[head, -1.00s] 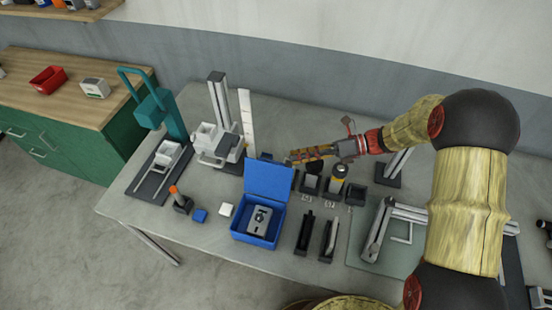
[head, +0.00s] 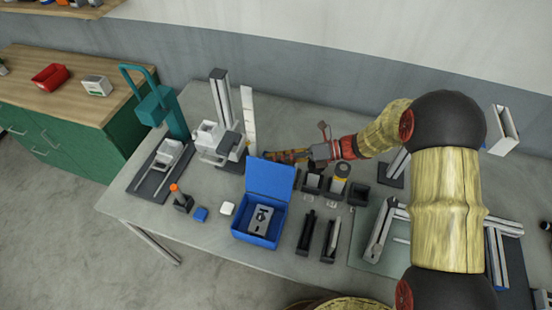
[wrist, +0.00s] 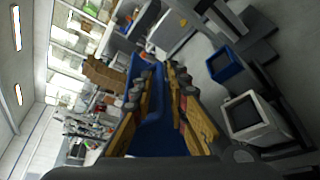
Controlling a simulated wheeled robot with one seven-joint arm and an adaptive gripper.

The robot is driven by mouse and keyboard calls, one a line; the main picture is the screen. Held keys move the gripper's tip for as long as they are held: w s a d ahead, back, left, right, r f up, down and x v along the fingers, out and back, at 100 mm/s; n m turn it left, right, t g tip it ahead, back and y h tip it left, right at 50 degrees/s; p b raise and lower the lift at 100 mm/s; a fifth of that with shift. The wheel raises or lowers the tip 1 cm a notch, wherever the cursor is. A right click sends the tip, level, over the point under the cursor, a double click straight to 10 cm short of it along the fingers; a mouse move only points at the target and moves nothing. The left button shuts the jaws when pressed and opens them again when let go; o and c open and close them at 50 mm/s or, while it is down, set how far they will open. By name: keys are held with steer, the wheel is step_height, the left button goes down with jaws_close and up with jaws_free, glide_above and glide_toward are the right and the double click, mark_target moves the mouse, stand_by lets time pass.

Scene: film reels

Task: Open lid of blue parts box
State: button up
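The blue parts box (head: 262,240) stands on the table with its lid (head: 269,180) raised, leaning slightly back from the hinge at the rear edge. A grey metal part (head: 261,219) lies inside the box. My gripper (head: 268,156) is behind the raised lid, at its top edge, pointing left; the lid partly hides the fingers. In the wrist view my gripper (wrist: 158,72) has its two yellow fingers apart, with a blue surface, apparently the lid (wrist: 158,125), showing between and below them. I cannot tell whether the fingers touch the lid.
A white slide stand (head: 222,130) and a teal press (head: 156,110) stand to the left. Black holders (head: 310,184) crowd the right side. The table's front-left corner is clear.

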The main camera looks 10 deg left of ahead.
steer(key=shift+c, duration=0.5)
jaws_close()
